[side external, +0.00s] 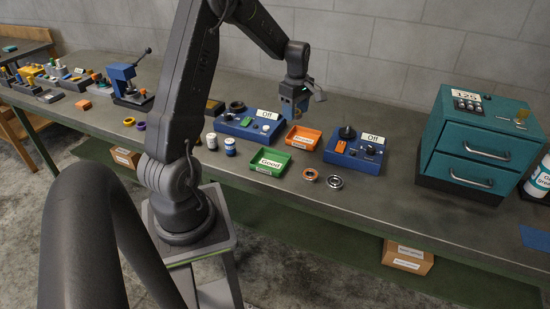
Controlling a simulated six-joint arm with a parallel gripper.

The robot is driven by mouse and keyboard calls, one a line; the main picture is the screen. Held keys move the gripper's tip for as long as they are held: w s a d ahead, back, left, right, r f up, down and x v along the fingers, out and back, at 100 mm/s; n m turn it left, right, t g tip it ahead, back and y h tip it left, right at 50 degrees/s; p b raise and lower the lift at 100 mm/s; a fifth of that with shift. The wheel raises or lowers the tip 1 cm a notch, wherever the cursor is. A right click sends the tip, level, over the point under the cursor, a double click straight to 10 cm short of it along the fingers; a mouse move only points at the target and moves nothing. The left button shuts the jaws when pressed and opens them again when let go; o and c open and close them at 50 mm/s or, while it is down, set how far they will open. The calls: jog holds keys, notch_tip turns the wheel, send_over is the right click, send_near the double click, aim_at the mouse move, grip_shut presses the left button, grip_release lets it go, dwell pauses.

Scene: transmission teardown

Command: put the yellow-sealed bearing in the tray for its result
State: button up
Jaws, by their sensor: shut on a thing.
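My gripper (294,108) points down above the back of the bench, behind the orange tray and between the two blue devices. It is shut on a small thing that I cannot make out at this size. The green tray (259,168) has a "Good" label and stands near the bench's front edge. The orange tray (293,143) stands behind it, to the right; I cannot read a label on it. A bearing with an orange ring (310,174) and a bare steel bearing (335,181) lie right of the green tray. I cannot pick out the yellow-sealed bearing for certain.
Blue devices with "Off" displays stand left (235,129) and right (343,158) of the orange tray. Two small containers (230,146) stand left of the green tray. A teal drawer cabinet (478,145) is at the right. The bench is clear before the cabinet.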

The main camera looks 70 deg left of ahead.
jog(key=s+d+f+n, duration=0.4)
jog(key=s+n, duration=0.1)
jog(key=s, duration=0.4)
send_over(272, 164)
notch_tip(272, 164, down, 4)
jog(key=shift+f, duration=2.05)
jog(key=shift+f, duration=0.15)
jog(key=o, duration=0.8)
